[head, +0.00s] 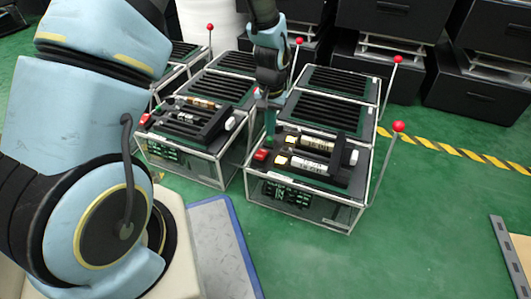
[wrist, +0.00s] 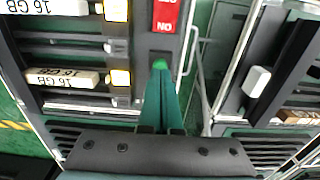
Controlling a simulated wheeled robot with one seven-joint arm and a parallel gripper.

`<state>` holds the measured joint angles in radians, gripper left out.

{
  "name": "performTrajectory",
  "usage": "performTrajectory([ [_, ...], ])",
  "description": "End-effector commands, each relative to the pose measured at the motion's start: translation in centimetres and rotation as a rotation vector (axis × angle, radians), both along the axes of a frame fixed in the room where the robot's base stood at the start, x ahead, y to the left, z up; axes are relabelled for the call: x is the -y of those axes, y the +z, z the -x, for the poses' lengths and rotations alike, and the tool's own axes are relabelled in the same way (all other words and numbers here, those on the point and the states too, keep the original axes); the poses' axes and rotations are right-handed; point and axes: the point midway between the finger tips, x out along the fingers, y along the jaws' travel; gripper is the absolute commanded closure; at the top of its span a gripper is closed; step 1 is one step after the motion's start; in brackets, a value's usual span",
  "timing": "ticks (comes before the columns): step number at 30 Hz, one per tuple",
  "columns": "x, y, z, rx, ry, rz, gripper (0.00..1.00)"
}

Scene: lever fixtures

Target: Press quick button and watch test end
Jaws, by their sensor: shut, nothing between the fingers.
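The near right lever fixture (head: 305,175) is a black tester in a metal frame, with white modules (head: 310,144) in its slots. The modules read "16 GB" in the wrist view (wrist: 62,77). Pale yellow square buttons (wrist: 120,78) sit at the module ends. A red switch (wrist: 167,15) lies beside them; it also shows in the head view (head: 261,155). My gripper (wrist: 161,68) is shut and empty, its teal fingers pointing down just beside the red switch. A bright green spot shows at the fingertips; I cannot tell whether it is a button, or whether they touch it. No button label reads "quick".
A similar fixture (head: 185,135) stands close on the left, with a narrow gap between. Red-ball levers (head: 398,127) rise at the fixtures' right sides. More fixtures and black cases (head: 480,85) stand behind. The green floor (head: 430,200) at right is mostly clear.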

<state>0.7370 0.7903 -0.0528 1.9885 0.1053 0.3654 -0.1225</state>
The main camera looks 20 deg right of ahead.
Motion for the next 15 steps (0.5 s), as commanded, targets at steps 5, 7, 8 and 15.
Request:
performTrajectory([
  [5,0.0,0.0,0.0,0.0,0.0,0.0,1.0],
  [7,0.0,0.0,0.0,0.0,0.0,0.0,1.0],
  [8,0.0,-0.01,0.0,0.0,0.0,0.0,1.0],
  [15,0.0,-0.31,0.0,0.0,0.0,0.0,1.0],
])
